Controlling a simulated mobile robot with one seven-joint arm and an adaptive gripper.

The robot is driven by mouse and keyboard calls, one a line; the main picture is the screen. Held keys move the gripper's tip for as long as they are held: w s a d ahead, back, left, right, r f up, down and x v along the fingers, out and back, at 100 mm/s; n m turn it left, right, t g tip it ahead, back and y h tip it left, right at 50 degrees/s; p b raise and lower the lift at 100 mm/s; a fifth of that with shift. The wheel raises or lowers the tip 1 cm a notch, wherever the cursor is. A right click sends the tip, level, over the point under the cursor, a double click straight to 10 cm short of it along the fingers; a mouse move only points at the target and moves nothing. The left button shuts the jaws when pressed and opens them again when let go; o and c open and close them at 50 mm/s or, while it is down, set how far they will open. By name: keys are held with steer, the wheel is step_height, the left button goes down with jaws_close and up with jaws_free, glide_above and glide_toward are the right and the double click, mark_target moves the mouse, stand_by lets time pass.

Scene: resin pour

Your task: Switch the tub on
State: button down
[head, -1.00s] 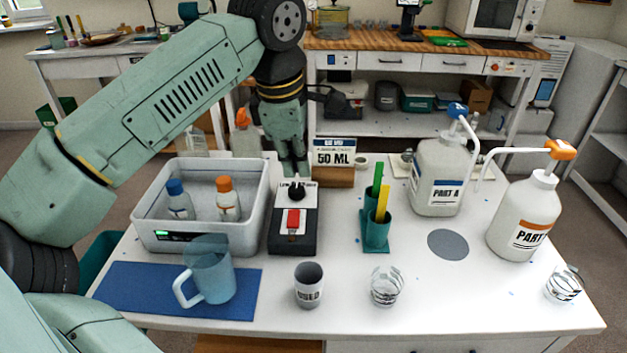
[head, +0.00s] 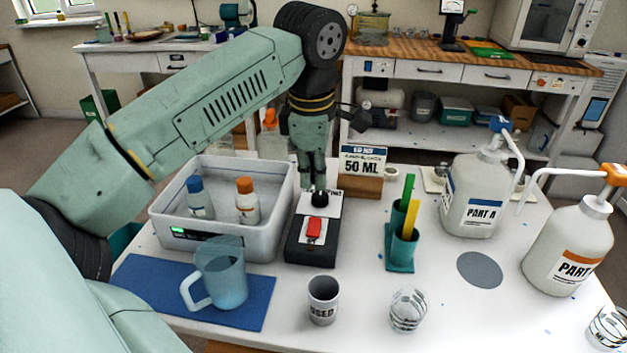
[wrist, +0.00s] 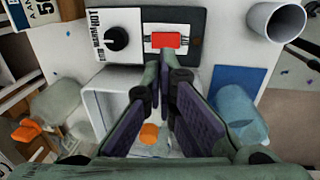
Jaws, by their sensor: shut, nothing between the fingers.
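The grey tub (head: 222,247) stands at the left of the white table and holds two bottles, one blue-capped and one orange-capped. A green light shows on its front. Beside it on the right is a dark control box (head: 309,254) with a black knob (head: 319,199) and a red switch (head: 314,229). In the wrist view, the fingertips (wrist: 160,62) appear just below the red switch (wrist: 168,40), with the knob (wrist: 116,38) to the left. I cannot tell whether they touch the box.
A 50 ML sign (head: 362,160) stands right behind the box. A cup holder with green and yellow sticks (head: 401,245) is to the right. A blue pitcher (head: 221,280) on a blue mat and a used cup (head: 323,300) are in front. Pump bottles stand at the right.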

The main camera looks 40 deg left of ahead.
mark_target(314, 228)
steer(key=f+b, duration=0.1)
steer(key=f, duration=0.2)
steer(key=w+f+b, duration=0.1)
steer(key=f+b, duration=0.1)
steer(key=f, duration=0.1)
steer(key=f+b, duration=0.2)
steer(key=f, duration=0.2)
steer(key=shift+w+a, duration=0.15)
steer(key=shift+a, duration=0.2)
steer(key=shift+f, duration=0.1)
steer(key=shift+w+a+f+b, duration=0.15)
steer(key=shift+f+b, duration=0.2)
steer(key=shift+b, duration=0.3)
steer(key=shift+s+d, duration=0.5)
steer(key=shift+s, duration=0.25)
steer(key=shift+r, duration=0.1)
